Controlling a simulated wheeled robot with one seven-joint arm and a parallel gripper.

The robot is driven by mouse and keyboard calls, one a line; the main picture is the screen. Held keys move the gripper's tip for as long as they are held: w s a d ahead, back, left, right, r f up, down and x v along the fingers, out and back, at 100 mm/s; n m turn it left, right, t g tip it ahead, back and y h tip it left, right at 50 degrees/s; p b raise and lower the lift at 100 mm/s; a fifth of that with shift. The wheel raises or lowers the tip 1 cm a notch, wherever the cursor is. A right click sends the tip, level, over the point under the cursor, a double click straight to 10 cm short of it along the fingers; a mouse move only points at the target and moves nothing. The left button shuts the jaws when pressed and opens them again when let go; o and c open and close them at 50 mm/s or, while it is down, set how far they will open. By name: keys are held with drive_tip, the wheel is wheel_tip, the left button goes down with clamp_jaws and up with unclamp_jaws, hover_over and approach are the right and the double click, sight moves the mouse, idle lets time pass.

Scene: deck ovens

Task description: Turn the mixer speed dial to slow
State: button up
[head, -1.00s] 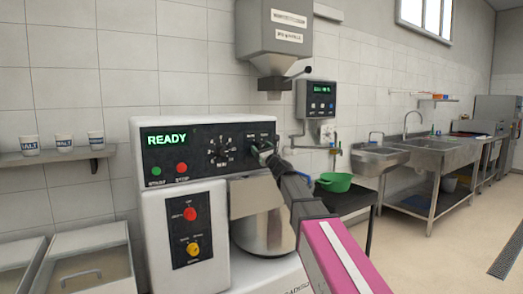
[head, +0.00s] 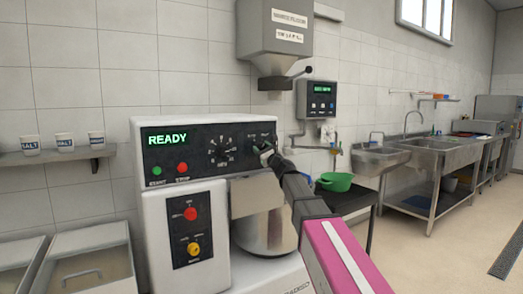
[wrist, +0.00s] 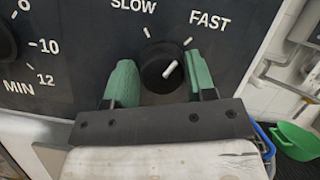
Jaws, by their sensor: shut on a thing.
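The mixer speed dial (wrist: 161,63) is a round black knob with a white pointer line, on the dark panel of the mixer (head: 135,150). In the wrist view, SLOW is printed at its upper left and FAST at its upper right, each with a white tick. The pointer line leans up and right, towards the FAST tick. My gripper (wrist: 160,75) is shut on the dial, one green finger on each side. In the head view my gripper (head: 265,154) is at the panel's right end and covers most of the dial.
A timer dial (head: 222,149), green and red buttons and a READY display share the panel. A steel bowl (head: 264,225) sits below my arm. A hopper (head: 273,30) hangs above, and a green bowl (head: 335,182) stands to the right.

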drive_tip(key=n+g, duration=0.1)
drive_tip(key=n, duration=0.2)
drive_tip(key=n+g+y, duration=0.1)
drive_tip(key=n, duration=0.2)
drive_tip(key=n+g+y, duration=0.1)
drive_tip(key=n, duration=0.1)
drive_tip(key=shift+w+d+r+n+g, duration=0.2)
drive_tip(key=shift+n+g, duration=0.1)
drive_tip(key=shift+n, duration=0.1)
drive_tip(key=n+g, duration=0.1)
drive_tip(key=n, duration=0.2)
drive_tip(key=n+g, duration=0.1)
drive_tip(key=n, duration=0.2)
drive_tip(key=shift+r+n+g, duration=0.1)
drive_tip(key=shift+n+g, duration=0.2)
drive_tip(key=shift+g, duration=0.1)
drive_tip(key=shift+w, duration=0.1)
drive_tip(key=o, duration=0.8)
drive_tip(key=shift+s+d, duration=0.15)
drive_tip(key=shift+s, duration=0.1)
drive_tip(key=v, duration=1)
drive_tip(key=shift+s+d, duration=0.1)
drive_tip(key=shift+d, duration=0.1)
